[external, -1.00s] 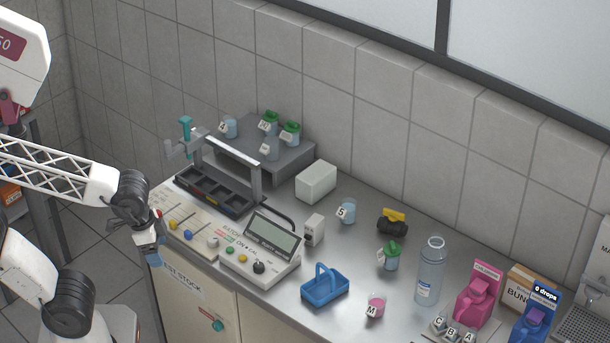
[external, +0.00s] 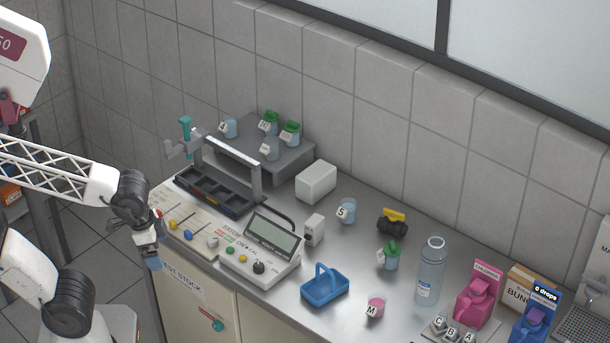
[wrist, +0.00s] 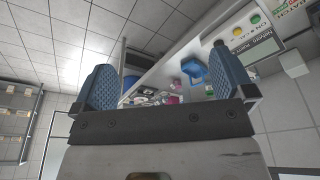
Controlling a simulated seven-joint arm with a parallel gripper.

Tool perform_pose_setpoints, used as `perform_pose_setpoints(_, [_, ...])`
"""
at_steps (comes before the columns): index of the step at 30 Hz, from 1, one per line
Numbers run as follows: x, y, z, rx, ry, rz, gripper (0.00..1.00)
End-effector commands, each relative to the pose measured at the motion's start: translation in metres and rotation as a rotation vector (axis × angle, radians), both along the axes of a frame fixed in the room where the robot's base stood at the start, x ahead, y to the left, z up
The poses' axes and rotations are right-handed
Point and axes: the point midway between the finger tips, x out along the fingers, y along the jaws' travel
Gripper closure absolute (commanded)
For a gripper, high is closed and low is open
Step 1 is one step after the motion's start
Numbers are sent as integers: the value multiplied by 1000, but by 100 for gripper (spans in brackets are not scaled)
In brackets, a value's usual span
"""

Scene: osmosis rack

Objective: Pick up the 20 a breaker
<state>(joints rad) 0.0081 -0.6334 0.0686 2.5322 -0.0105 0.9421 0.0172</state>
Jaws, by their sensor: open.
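No marking that reads 20 A is legible. A small pale grey box (external: 314,230) with dark marks on its front stands upright on the bench, just right of the meter; it looks most like a breaker, but I cannot be sure. My gripper (external: 152,263) hangs off the bench's left front edge, pointing down, well away from that box. In the wrist view its two blue ribbed fingers (wrist: 165,82) are wide apart with nothing between them.
The meter (external: 262,250) and a blue basket (external: 325,287) stand near the front edge. A black slotted rack (external: 215,190), a white block (external: 316,181) and a grey platform (external: 290,160) are behind. Cups, a bottle (external: 431,272) and pink and blue jugs stand to the right.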

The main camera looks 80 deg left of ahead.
Motion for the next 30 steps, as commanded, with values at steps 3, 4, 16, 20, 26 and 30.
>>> perform_pose_setpoints(3, [0,0,0,0,0,0,0])
perform_pose_setpoints(4, [0,0,0,0,0,0,0])
perform_pose_setpoints(16, [21,-1,-2,-86,39,110,0])
perform_pose_setpoints(20, [42,0,-2,-169,74,217,0])
perform_pose_setpoints(26, [84,5,-6,-326,138,425,0])
perform_pose_setpoints(30, [116,13,-10,-437,183,573,0])
